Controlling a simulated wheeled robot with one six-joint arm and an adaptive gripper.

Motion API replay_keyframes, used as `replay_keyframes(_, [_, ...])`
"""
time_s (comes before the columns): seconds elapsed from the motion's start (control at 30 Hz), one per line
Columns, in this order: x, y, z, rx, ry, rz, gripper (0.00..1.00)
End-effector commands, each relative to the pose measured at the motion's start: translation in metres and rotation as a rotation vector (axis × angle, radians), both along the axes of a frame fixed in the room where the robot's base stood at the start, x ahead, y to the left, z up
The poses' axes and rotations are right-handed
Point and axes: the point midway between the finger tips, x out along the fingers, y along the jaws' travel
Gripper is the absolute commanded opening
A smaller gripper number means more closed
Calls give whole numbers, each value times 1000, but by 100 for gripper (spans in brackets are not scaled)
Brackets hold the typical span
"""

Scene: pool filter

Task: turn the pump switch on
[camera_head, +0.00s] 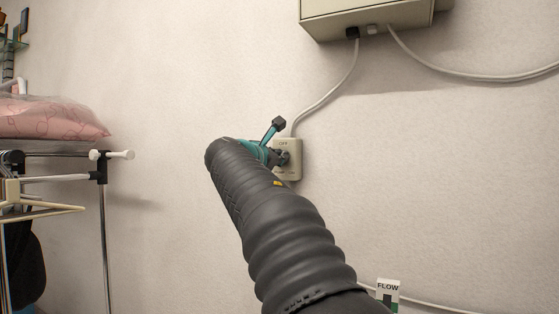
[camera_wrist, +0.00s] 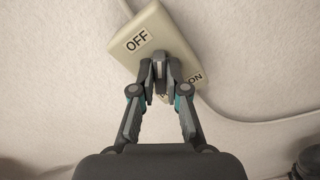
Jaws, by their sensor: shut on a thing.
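The pump switch (camera_head: 293,172) is a cream box on the wall with a cable from its top. My gripper (camera_head: 281,157) also covers part of the switch in the head view.
A larger beige box (camera_head: 370,18) with cables hangs above the switch. A "FLOW" indicator (camera_head: 388,291) is at lower right. A rack with a pink bag (camera_head: 50,117) and hangers (camera_head: 40,208) stands at left. The wall right of the switch is mostly clear.

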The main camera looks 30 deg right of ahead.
Motion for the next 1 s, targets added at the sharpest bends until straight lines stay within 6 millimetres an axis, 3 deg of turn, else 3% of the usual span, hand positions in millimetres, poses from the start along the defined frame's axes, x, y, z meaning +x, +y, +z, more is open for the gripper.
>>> replay_keyframes(1.0, [0, 0, -5, 538, -685, 4, 0])
